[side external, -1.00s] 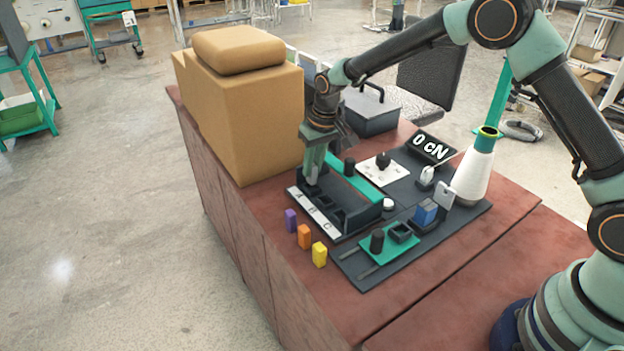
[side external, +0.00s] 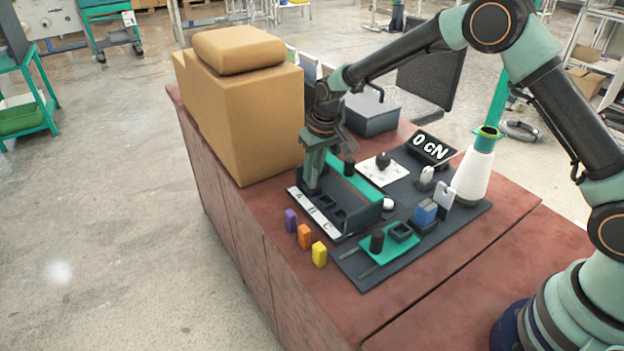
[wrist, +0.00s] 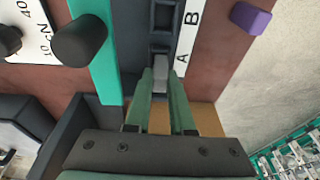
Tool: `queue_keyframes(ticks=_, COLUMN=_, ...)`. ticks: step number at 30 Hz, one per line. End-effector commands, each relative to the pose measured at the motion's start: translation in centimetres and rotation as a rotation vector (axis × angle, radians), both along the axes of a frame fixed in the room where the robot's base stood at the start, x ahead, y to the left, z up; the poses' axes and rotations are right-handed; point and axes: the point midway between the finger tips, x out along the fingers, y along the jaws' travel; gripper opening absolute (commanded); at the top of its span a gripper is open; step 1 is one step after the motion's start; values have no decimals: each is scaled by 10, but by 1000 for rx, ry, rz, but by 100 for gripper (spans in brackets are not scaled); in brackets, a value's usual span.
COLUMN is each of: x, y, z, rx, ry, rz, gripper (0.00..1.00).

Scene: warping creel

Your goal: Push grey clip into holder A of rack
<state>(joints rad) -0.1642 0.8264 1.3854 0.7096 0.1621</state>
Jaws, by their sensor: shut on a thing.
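The rack (side external: 362,213) is a dark frame with a green bar and a white strip (side external: 314,212) lettered A, B, C. My gripper (side external: 312,184) points down at the A end of the rack. In the wrist view, my gripper (wrist: 161,80) is shut on the grey clip (wrist: 161,68), whose top shows between the fingers beside the letter A. The clip's lower end and holder A under it are hidden, so how deep it sits cannot be told. Open holders toward B and C look empty.
Purple (side external: 291,220), orange (side external: 304,237) and yellow (side external: 319,254) blocks stand in front of the rack. A tan box (side external: 240,110) rises close behind my gripper. A green plate (side external: 385,250), a blue block (side external: 425,212) and a white cone (side external: 474,175) stand to the right.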

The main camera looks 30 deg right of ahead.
Motion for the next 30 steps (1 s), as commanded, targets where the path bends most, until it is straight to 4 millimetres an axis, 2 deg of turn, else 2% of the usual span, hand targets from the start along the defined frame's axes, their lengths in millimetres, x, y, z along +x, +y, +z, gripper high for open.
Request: queue_keyframes(ticks=30, x=0, y=0, z=-9, rx=0, ry=0, rz=0, gripper=0)
